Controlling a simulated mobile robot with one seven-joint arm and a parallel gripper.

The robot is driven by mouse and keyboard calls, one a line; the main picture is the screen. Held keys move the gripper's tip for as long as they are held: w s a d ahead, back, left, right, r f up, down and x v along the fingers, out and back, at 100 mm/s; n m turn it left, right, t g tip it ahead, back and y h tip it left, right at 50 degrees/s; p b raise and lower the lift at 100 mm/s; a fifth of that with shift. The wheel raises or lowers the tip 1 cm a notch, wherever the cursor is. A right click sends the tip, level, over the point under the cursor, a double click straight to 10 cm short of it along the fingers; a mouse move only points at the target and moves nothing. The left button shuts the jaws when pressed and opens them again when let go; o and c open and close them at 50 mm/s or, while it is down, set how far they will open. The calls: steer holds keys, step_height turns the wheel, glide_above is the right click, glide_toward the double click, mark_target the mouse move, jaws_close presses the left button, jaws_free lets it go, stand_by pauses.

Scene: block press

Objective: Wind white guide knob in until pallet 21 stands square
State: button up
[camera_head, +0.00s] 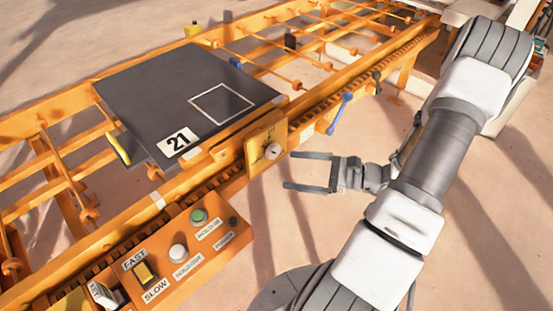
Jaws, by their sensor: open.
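Pallet 21 (150,90) is a dark flat plate with a white outlined square and a "21" label. It lies on the orange conveyor frame, and its edges look turned relative to the rails. The white guide knob (272,151) sits on an orange plate (258,138) on the near rail, beside the pallet's right end. My gripper (287,170) is open and empty, its two fingers pointing left toward the knob. The fingertips are just right of and slightly below the knob in the picture, and seem apart from it.
A blue-handled lever (340,113) sticks out from the near rail, right of the knob. A yellow handle (118,148) is at the pallet's left. Sandy floor lies open below my gripper.

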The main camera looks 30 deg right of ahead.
mark_target(276, 154)
steer(key=s+d+f+m+t+h+b, duration=0.25)
steer(key=d+f+m+t+h, duration=0.35)
steer(key=d+f+m, duration=0.3)
steer(key=b+x, duration=0.1)
steer(key=x, duration=0.5)
steer(key=b+x, duration=0.1)
steer(key=x, duration=0.5)
steer(key=b+x, duration=0.1)
steer(key=x, duration=0.5)
steer(key=shift+a+f, duration=0.35)
steer(key=shift+a, duration=0.05)
